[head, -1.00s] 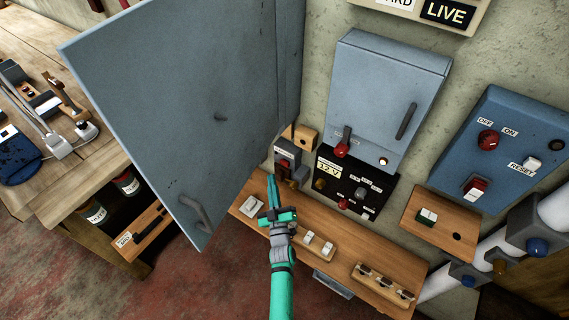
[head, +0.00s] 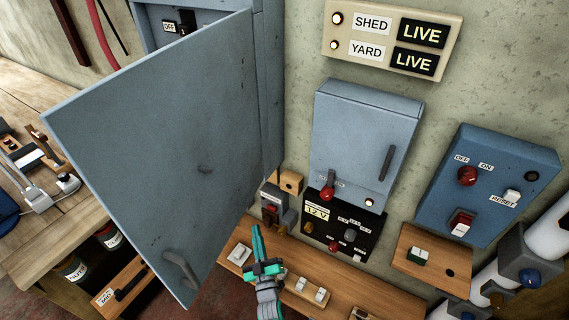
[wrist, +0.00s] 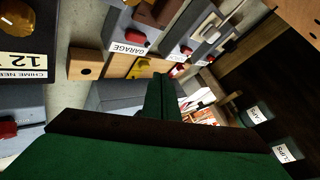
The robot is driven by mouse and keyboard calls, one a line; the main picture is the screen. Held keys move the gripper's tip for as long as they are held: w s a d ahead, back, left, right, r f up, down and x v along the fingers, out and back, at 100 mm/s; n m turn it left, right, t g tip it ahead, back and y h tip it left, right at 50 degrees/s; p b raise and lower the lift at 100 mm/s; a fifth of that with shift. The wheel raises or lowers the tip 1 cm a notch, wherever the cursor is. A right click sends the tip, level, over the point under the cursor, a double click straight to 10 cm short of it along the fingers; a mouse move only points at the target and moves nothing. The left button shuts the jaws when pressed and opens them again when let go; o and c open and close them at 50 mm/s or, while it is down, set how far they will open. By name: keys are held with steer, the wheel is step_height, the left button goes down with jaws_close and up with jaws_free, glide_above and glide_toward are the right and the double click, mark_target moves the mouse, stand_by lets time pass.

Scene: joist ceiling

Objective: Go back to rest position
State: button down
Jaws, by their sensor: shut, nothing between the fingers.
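My gripper (head: 257,243) is teal and shut, with nothing between its fingers. In the head view it is in front of the wooden switch shelf (head: 232,238), close to a white rocker switch on it. Its closed fingers also show in the wrist view (wrist: 160,95), pointing away from the camera. The large grey cabinet door (head: 150,140) stands open to the left of my gripper, apart from it.
A grey-blue box (head: 362,140) and a blue panel with red knobs (head: 488,185) are on the wall at right. A sign (head: 392,40) reads SHED LIVE and YARD LIVE. A wooden workbench (head: 60,220) is at left. In the wrist view, a GARAGE label (wrist: 128,48) shows.

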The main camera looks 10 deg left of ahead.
steer(key=s+d+f+m+h, duration=0.1)
steer(key=s+d+m+h, duration=0.1)
steer(key=s+d, duration=0.35)
steer(key=s+d+f+m+g+h, duration=0.1)
steer(key=s+d, duration=0.2)
steer(key=s, duration=0.6)
steer(key=s+d+f+m+h, duration=0.1)
steer(key=s+d+m+h, duration=0.1)
steer(key=s+d, duration=0.35)
steer(key=s+d+r+m+g+h, duration=0.1)
steer(key=s+d+r+m, duration=0.1)
steer(key=s+r, duration=0.4)
steer(key=s+d+r+m+g+h, duration=0.2)
steer(key=s+r, duration=0.4)
steer(key=s, duration=1)
steer(key=shift+d+r+m, duration=0.35)
steer(key=shift+d+m, duration=0.25)
steer(key=shift+d, duration=0.05)
